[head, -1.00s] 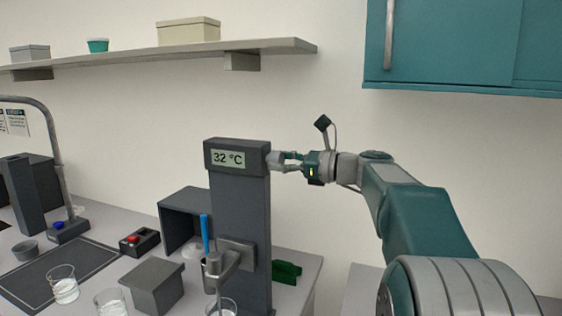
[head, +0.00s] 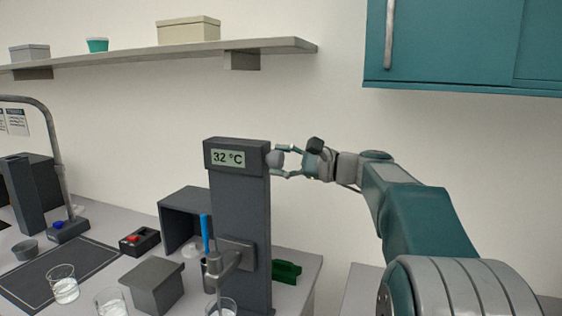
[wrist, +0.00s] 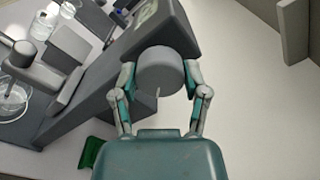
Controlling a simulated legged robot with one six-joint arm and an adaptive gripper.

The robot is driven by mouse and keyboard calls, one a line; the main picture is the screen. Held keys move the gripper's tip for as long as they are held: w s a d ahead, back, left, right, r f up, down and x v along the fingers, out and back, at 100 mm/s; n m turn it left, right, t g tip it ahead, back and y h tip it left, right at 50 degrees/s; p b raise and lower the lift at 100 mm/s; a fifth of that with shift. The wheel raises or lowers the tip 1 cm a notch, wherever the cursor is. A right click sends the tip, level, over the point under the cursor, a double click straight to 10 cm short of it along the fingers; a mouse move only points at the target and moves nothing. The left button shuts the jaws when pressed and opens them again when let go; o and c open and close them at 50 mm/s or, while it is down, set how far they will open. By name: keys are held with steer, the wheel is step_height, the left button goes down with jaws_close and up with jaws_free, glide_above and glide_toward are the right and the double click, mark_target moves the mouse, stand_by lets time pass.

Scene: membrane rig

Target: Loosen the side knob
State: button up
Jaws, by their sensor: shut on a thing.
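The side knob (head: 276,160) is a grey round knob on the right side of the dark upright column (head: 241,205), near its top. In the wrist view the knob (wrist: 160,72) shows as a grey disc with a small pale mark near its lower edge. My gripper (head: 281,161) reaches it from the right. Its two fingers (wrist: 160,78) lie on opposite sides of the knob and are shut on it. The column's display (head: 228,158) reads 32 °C.
A green object (head: 287,271) lies right of the column's foot. A teal cabinet (head: 460,45) hangs upper right. The wall space around my gripper is clear.

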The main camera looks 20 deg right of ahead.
steer(key=n, duration=0.5)
steer(key=shift+f, duration=0.1)
steer(key=shift+f+n, duration=0.15)
steer(key=shift+n, duration=1.95)
steer(key=shift+f, duration=0.1)
steer(key=o, duration=1.1)
steer(key=shift+o, duration=0.2)
steer(key=shift+a, duration=0.1)
steer(key=shift+r, duration=0.2)
steer(key=v, duration=1.2)
